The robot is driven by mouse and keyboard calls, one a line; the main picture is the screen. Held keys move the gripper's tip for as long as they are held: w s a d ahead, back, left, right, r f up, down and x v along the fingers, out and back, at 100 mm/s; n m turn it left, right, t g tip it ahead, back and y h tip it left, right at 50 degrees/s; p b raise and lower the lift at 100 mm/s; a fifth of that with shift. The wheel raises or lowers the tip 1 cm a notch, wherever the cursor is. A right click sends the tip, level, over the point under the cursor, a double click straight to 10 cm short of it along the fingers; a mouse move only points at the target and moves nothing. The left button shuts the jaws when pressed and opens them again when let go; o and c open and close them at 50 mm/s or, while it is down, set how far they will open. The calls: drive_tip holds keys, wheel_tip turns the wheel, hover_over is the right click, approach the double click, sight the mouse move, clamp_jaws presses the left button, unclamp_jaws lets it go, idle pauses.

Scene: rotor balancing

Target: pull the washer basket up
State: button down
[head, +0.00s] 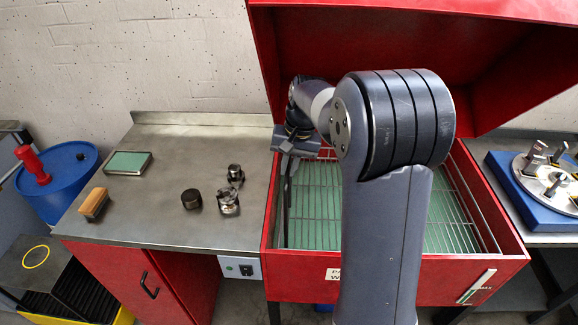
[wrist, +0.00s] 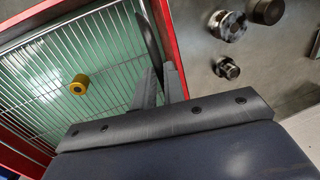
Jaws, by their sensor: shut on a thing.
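The washer basket is a wire grid (head: 432,215) inside the red parts washer (head: 400,263), over a pale green surface; its grid (wrist: 45,75) also shows in the wrist view. A dark upright handle (head: 287,205) stands at the basket's left side, and it shows as a dark curved bar (wrist: 149,40) in the wrist view. My gripper (head: 292,152) is at the top of this handle and shut on it; its fingers (wrist: 160,82) show in the wrist view. A small yellow part (wrist: 79,85) lies in the basket. My arm hides the basket's middle in the head view.
The washer's red lid (head: 400,60) is raised behind my arm. On the steel bench (head: 150,215) at left are several dark metal parts (head: 228,201), a brush (head: 93,204) and a green-topped box (head: 128,163). A blue drum (head: 57,188) stands far left, a rotor fixture (head: 540,180) at right.

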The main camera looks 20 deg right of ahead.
drive_tip(key=shift+w+r, duration=0.15)
drive_tip(key=shift+r, duration=0.15)
drive_tip(key=c, duration=1.8)
unclamp_jaws()
drive_tip(key=shift+c, duration=0.2)
drive_tip(key=o, duration=0.4)
drive_tip(key=shift+f, duration=0.1)
drive_tip(key=shift+c, duration=0.2)
wheel_tip(320, 180, up, 11)
drive_tip(key=s+d, duration=0.1)
drive_tip(key=d, duration=0.1)
drive_tip(key=shift+f+b, duration=0.2)
drive_tip(key=shift+b, duration=0.25)
